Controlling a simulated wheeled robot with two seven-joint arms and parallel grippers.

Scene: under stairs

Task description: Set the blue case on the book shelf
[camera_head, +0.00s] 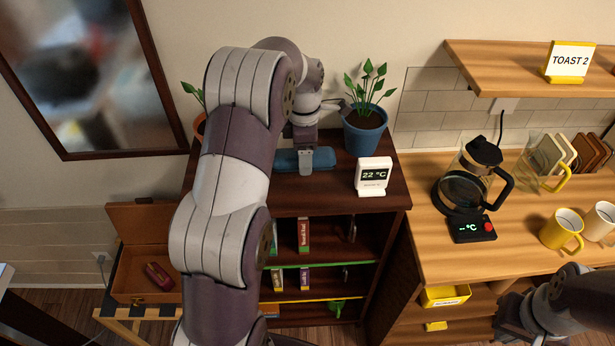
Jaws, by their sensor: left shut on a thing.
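The blue case (322,157) is at the top of the dark wooden book shelf (336,194), left of a blue plant pot. My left arm comes up from the bottom and covers the shelf's left part. My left gripper (306,168) is shut on the blue case and hides part of it. I cannot tell whether the case touches the shelf top or is held just above it. My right gripper (512,318) is at the lower right, partly cut off and dark, by the counter's front; its jaws are not clear.
A blue pot (365,134) with a plant and a white temperature display (373,176) stand close to the case. A coffee maker (474,180) and mugs (562,230) are on the right counter. An open box (147,265) with a red item is at lower left.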

